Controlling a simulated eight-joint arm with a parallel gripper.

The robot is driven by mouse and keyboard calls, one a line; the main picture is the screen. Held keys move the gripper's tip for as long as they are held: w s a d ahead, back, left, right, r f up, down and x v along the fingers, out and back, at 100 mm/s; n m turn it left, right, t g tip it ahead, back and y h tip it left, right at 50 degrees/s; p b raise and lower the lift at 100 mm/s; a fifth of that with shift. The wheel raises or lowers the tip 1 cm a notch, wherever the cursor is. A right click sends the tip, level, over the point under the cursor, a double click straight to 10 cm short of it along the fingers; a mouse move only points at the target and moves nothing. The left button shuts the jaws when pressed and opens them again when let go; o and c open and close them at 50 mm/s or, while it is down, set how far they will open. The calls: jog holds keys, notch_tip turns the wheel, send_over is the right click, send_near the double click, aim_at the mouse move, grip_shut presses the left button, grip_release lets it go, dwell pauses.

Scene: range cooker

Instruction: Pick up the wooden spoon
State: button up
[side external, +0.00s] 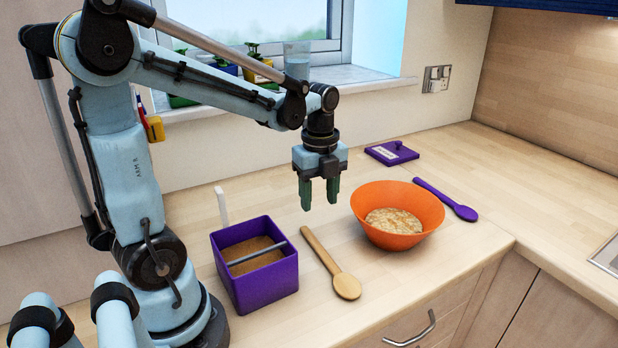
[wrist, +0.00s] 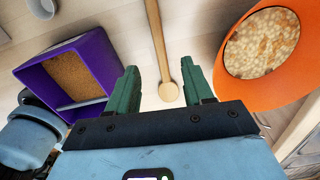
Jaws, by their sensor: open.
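The wooden spoon (side external: 330,263) lies flat on the worktop between the purple box and the orange bowl. Its round head points toward the front edge and its handle toward the wall. In the wrist view the spoon (wrist: 157,45) shows beyond my fingers, with its head seen between the fingertips. My gripper (side external: 319,206) is open and empty, pointing down above the worktop, behind and above the spoon's handle end.
A purple box (side external: 264,289) with brown contents and a grey bar across it stands left of the spoon. An orange bowl (side external: 419,208) of food stands right. A purple spoon (side external: 447,199) and a purple lid (side external: 391,153) lie farther back. Bare worktop surrounds the wooden spoon.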

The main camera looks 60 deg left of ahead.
aim_at(317, 244)
jog(key=shift+s+f, duration=0.15)
jog(key=shift+f, duration=5.45)
grip_shut()
